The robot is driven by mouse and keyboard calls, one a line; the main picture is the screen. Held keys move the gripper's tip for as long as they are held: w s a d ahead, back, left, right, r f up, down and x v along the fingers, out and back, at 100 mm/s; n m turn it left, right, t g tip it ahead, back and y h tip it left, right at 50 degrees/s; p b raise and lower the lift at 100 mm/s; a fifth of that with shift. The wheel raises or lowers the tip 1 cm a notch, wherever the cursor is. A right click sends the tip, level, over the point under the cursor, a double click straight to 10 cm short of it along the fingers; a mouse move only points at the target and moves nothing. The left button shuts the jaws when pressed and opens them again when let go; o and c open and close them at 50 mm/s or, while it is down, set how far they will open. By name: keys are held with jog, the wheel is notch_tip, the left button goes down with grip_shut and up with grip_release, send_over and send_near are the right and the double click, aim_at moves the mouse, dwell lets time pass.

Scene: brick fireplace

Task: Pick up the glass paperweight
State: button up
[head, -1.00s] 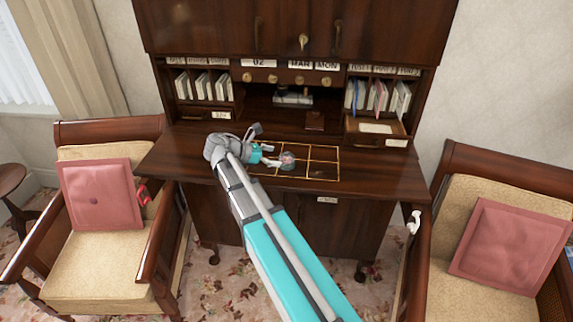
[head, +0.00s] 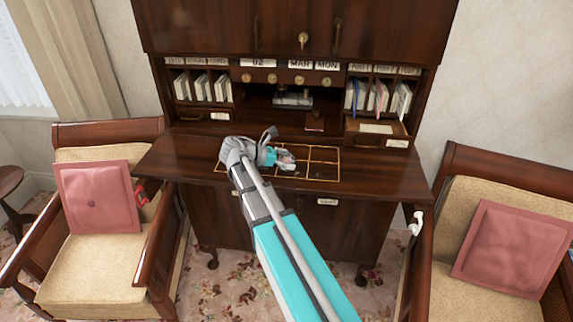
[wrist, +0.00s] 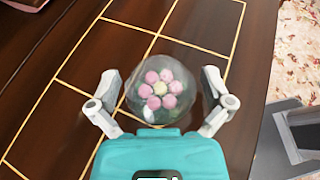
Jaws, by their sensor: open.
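The glass paperweight (wrist: 163,82) is a clear dome with a pink flower inside, on the dark wooden desk top with gold grid lines. In the wrist view my gripper (wrist: 165,88) is open, with one finger on each side of the paperweight. Whether the fingers touch the glass I cannot tell. In the head view my gripper (head: 284,158) is over the grid, and the paperweight (head: 286,161) is mostly hidden by it.
The desk top (head: 375,178) is clear to the right of the grid. A small dark red book (head: 315,123) lies behind. Pigeonholes with papers rise at the back. Chairs with pink cushions (head: 98,197) stand at left and right.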

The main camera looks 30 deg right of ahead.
jog(key=shift+s+d+f, duration=0.1)
jog(key=shift+d+f, duration=0.15)
jog(key=shift+d, duration=0.3)
jog(key=c, duration=1.1)
jog(key=shift+r, duration=0.2)
notch_tip(320, 180, up, 2)
jog(key=shift+r+p, duration=0.1)
jog(key=shift+p, duration=1.05)
jog(key=s+a+r+p, duration=0.1)
jog(key=s+r+p, duration=0.2)
jog(key=s, duration=0.1)
jog(key=s+a+r+p, duration=0.1)
jog(key=s+r+p, duration=0.3)
jog(key=s, duration=0.1)
jog(key=s+a+r+p, duration=0.2)
jog(key=s+r+p, duration=0.1)
jog(key=s, duration=0.1)
jog(key=shift+s+r, duration=0.2)
jog(key=shift+r, duration=0.05)
